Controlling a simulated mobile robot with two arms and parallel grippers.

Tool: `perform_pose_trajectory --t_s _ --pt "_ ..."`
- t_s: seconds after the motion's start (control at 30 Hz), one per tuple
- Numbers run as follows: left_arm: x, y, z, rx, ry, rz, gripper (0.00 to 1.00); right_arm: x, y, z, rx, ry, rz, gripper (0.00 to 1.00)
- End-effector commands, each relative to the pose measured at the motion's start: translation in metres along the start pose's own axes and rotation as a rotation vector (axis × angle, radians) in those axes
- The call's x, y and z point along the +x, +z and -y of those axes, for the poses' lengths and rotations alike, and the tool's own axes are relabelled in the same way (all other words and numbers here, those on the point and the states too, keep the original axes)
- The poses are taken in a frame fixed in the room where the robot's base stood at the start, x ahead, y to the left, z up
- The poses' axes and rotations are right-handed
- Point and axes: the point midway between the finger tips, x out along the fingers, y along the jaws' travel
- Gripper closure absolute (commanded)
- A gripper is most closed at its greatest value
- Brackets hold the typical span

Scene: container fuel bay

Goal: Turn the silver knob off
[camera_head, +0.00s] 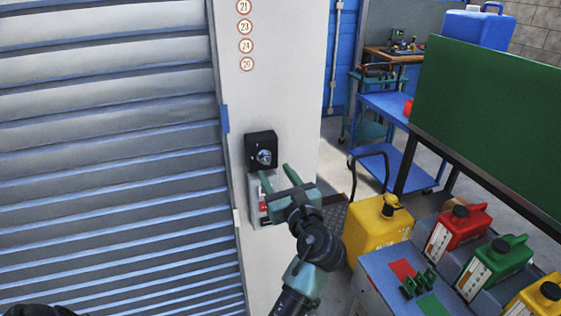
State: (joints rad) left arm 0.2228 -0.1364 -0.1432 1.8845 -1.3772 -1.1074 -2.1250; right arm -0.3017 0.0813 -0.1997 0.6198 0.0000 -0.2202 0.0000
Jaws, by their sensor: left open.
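The silver knob (264,157) sits on a black square plate (254,143) fixed to a white wall panel. My left gripper (278,176) is open, with its two green fingers pointing up towards the panel. Its fingertips are just below and to the right of the knob, and nothing is between them. I cannot tell how far the fingertips are from the panel. Below the knob is a grey switch box (258,210) with a red part, partly hidden by my left gripper. My right gripper does not show.
A ribbed roller shutter (110,140) fills the left. A yellow can (374,232) stands right of my left arm. Red (458,229) and green (494,262) jerrycans stand on the right, below a green board (490,115). A blue cart (395,145) stands behind.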

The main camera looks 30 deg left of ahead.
Motion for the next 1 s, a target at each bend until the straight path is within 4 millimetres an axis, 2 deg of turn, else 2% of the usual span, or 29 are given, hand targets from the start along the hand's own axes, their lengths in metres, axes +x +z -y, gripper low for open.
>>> perform_pose_trajectory --t_s 0.2,0.33,0.5,0.73,0.77,0.9,0.93,1.0 --pt "0.037 -0.003 0.0 -0.003 -0.001 0.002 0.52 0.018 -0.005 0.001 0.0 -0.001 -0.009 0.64" --pt "0.054 -0.003 0.001 -0.002 -0.003 0.001 0.52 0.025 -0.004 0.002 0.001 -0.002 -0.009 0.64" --pt "0.064 -0.002 0.001 -0.002 -0.004 -0.001 0.52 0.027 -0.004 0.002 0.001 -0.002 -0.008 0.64" --pt "0.065 -0.002 0.001 -0.001 -0.004 -0.002 0.52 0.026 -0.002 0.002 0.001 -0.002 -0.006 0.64" --pt "0.065 -0.002 0.001 -0.002 -0.004 -0.002 0.54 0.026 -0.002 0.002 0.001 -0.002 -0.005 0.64" --pt "0.065 -0.002 0.001 -0.002 -0.004 -0.002 0.93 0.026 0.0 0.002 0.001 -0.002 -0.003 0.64" --pt "0.065 -0.002 0.001 -0.002 -0.004 -0.002 1.0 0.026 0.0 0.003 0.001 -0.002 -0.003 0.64" --pt "0.065 -0.002 0.001 -0.002 -0.004 -0.002 1.0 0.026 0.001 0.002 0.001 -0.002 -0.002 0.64"
